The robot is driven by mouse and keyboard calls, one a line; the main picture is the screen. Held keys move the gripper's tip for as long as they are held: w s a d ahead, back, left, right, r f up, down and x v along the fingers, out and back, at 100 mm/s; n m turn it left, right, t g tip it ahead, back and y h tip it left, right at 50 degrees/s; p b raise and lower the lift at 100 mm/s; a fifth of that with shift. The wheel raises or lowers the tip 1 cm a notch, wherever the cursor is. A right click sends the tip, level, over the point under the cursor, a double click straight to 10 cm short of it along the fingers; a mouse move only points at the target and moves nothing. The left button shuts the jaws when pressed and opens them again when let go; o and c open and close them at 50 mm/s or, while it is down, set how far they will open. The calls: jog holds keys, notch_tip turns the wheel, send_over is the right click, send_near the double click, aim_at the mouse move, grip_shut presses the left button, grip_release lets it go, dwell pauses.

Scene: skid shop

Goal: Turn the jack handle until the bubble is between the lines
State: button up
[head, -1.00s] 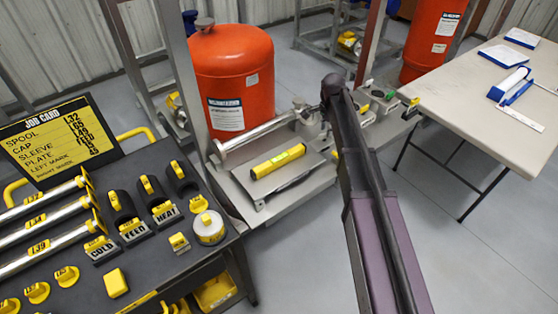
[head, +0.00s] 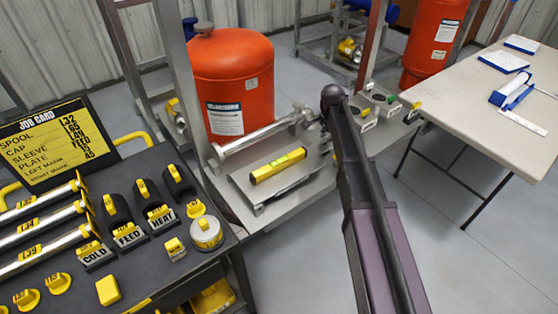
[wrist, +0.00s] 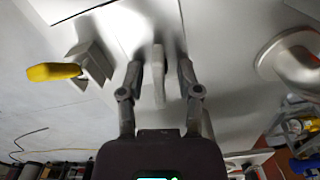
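A yellow level (head: 278,166) lies on a grey plate on the skid in the head view. A green vial (head: 290,161) shows on its top, but the bubble and lines are too small to read. My arm reaches over the skid and hides my gripper in the head view. In the wrist view my gripper (wrist: 160,78) is open. A pale grey upright bar (wrist: 158,75), perhaps the jack handle, stands between its fingers, with a gap showing on each side. The jack itself cannot be made out.
A silver spool pipe (head: 262,134) lies behind the level, before an orange tank (head: 234,75). A dark bench (head: 135,265) with yellow-tagged parts and a job card (head: 48,140) is at left. A pale table (head: 480,95) is at right. The wrist view shows a yellow-handled block (wrist: 55,72).

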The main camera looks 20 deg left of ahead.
grip_shut()
jog(key=shift+m, duration=1.7)
jog(key=shift+m, duration=1.8)
jog(key=shift+s+m, duration=0.1)
jog(key=shift+m, duration=0.2)
jog(key=shift+m, duration=1.4)
